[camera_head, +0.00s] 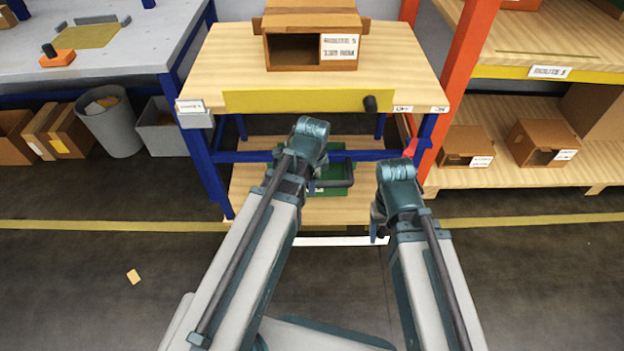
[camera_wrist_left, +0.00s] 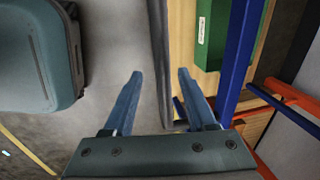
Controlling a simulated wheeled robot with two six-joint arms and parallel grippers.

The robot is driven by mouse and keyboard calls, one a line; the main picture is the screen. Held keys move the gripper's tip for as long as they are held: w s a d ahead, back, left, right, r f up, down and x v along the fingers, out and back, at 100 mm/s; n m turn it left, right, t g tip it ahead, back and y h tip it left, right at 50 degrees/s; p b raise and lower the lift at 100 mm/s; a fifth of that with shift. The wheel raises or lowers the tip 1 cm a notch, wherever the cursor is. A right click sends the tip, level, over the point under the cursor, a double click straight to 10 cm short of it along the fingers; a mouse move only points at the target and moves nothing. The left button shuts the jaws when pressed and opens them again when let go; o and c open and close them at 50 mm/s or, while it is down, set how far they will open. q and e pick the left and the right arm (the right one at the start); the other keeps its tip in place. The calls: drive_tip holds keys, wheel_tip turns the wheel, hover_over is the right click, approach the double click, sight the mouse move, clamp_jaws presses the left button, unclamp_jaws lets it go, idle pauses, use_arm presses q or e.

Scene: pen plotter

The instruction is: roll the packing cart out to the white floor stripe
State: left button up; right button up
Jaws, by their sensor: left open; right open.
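A low wooden deck (camera_head: 250,203) under the blue-legged table bears a green box (camera_head: 322,181); this looks like the packing cart, though its wheels are not visible. A dark grey bar (camera_head: 338,184) runs in front of the box. The white floor stripe (camera_head: 340,241) lies just in front of the deck, partly hidden by my arms. My left gripper (camera_wrist_left: 160,83) is open, its fingers either side of the bar (camera_wrist_left: 162,55) in the left wrist view; contact is unclear. In the head view its own wrist hides it. My right gripper (camera_head: 379,232) is open near the stripe, largely hidden.
The table (camera_head: 225,60) above has a yellow front panel (camera_head: 290,101), a black knob (camera_head: 370,104) and a cardboard box (camera_head: 293,48). Grey bins (camera_head: 110,122) stand left; an orange-framed rack (camera_head: 465,75) stands right. A yellow line (camera_head: 100,226) crosses the floor. Floor left is mostly clear.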

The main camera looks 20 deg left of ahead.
use_arm(q)
wheel_tip(320, 180, up, 12)
drive_tip(key=s+p, duration=0.2)
drive_tip(key=p, duration=0.9)
drive_tip(key=shift+s+d+r+p, duration=0.2)
drive_tip(key=shift+d+p, duration=0.1)
drive_tip(key=shift+d, duration=0.1)
drive_tip(key=shift+f, duration=0.1)
drive_tip(key=s+d+n+g, duration=0.2)
drive_tip(key=s+d+n, duration=0.7)
drive_tip(key=n, duration=0.1)
wheel_tip(320, 180, up, 16)
drive_tip(key=n+p, duration=0.1)
drive_tip(key=p, duration=1.5)
drive_tip(key=shift+r+y+p, duration=0.2)
drive_tip(key=shift+y+p, duration=0.1)
drive_tip(key=shift+d, duration=0.1)
